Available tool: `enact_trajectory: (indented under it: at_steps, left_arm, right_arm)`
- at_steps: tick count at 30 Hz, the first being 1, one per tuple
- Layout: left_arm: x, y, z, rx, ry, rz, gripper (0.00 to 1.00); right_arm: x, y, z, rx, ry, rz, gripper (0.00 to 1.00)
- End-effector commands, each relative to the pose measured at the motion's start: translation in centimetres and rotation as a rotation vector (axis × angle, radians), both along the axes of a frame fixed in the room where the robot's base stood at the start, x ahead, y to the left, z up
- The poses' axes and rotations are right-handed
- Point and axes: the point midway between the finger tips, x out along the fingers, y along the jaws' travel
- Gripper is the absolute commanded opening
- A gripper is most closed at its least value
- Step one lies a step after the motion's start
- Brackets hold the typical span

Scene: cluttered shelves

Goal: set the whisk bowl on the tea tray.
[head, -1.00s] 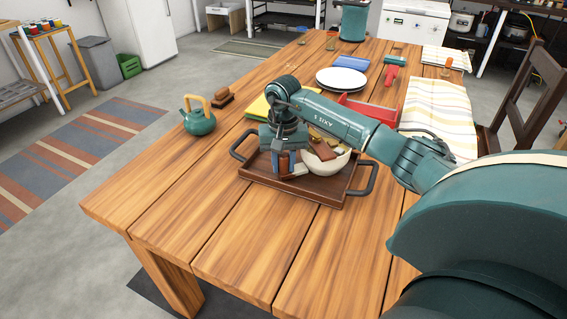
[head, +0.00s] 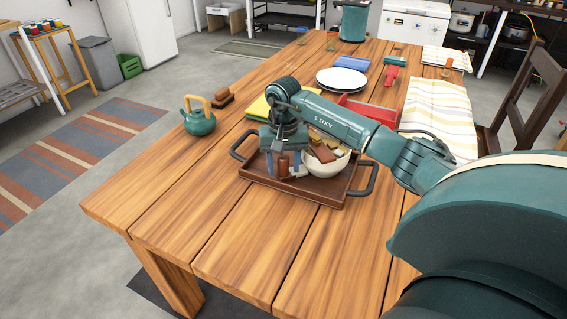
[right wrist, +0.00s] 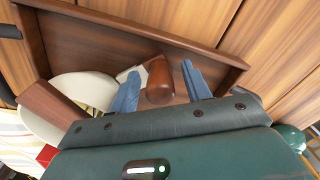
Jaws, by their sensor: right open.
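The brown wooden tea tray (head: 300,194) with dark handles lies on the table. A cream bowl (head: 334,168), which I take for the whisk bowl, sits at the tray's right side with a brown block and a yellow-green item in it. The bowl also shows in the right wrist view (right wrist: 48,127), partly hidden by the block. My right gripper (head: 283,168) is low over the tray, left of the bowl. Its blue fingers (right wrist: 161,90) are apart, with an upright brown wooden piece (right wrist: 160,82) between them and a gap visible. A pale item lies beside that piece. My left gripper is not in view.
A green teapot (head: 198,117) and a brown block (head: 222,97) stand on the table left of the tray. A yellow cloth or book (head: 256,107), a red box (head: 375,110) and white plates (head: 341,79) are behind it. The front table is clear.

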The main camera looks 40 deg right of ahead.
Motion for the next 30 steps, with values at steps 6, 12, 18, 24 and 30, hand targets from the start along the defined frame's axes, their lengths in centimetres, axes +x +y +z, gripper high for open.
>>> enact_trajectory:
  at_steps: [6,12,18,24,30]
  left_arm:
    - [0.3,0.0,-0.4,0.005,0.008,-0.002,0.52]
    - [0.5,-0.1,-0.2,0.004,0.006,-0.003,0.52]
    - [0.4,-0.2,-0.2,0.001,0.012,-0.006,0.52]
    - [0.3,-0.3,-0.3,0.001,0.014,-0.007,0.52]
    - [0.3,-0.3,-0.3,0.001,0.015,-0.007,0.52]
  right_arm:
    - [0.2,-0.1,4.2,-0.002,-0.008,0.000,0.48]
    - [0.1,0.0,8.5,-0.001,-0.007,0.000,0.48]
    - [0.1,0.0,11.2,-0.001,-0.003,0.000,0.48]
    - [0.0,0.0,11.9,-0.001,-0.002,0.000,0.48]
    - [0.0,0.0,11.9,-0.001,-0.002,0.000,0.48]
